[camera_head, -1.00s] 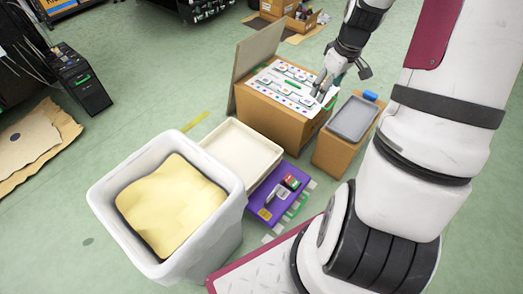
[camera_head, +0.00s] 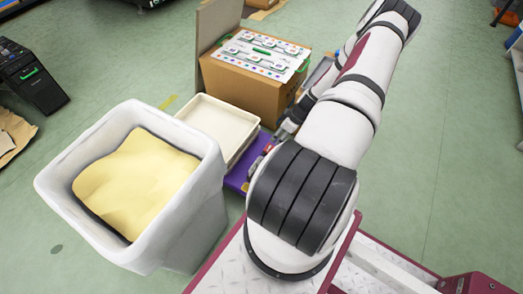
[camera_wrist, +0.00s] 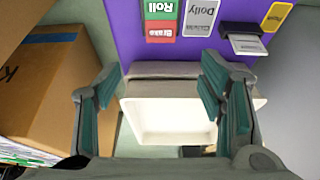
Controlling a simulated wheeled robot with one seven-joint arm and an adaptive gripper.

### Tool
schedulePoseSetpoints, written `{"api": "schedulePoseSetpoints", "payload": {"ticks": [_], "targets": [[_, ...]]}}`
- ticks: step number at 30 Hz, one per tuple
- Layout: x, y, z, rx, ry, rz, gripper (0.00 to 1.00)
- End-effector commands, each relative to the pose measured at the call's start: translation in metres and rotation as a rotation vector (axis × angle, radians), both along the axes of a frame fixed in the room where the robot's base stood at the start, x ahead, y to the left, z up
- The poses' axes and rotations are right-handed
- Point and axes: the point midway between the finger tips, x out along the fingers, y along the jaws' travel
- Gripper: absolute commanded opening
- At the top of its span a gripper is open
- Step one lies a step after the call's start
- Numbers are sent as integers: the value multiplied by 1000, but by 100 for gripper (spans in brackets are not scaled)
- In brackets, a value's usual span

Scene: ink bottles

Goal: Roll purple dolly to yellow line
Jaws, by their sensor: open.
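The purple dolly (camera_head: 237,178) is on the floor, mostly hidden by my arm and the tray in the head view. In the wrist view its purple top (camera_wrist: 130,20) carries a green "Roll" label (camera_wrist: 160,8), a red "Brake" label (camera_wrist: 160,31) and a grey "Dolly" label (camera_wrist: 200,18), all upside down. My gripper (camera_head: 284,132) is low beside the dolly. In the wrist view my gripper (camera_wrist: 164,80) is open, with the white tray (camera_wrist: 165,122) showing between its fingers; contact cannot be told.
A white bin (camera_head: 195,222) with yellow contents stands left of the dolly. A cardboard box (camera_head: 243,92) with a panel of labelled buttons on top stands behind it. Open green floor lies behind the bin and at the right.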

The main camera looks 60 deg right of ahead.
Motion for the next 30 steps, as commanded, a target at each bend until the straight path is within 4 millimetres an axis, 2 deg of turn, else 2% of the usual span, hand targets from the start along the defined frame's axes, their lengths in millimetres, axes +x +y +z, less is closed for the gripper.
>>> {"api": "schedulePoseSetpoints", "payload": {"ticks": [5, 21, 30], "targets": [[6, 1, -16, 1, -1, -1, 63], [43, 4, -109, 2, 1, 0, 63], [52, 4, -127, 0, 0, -1, 63]]}}
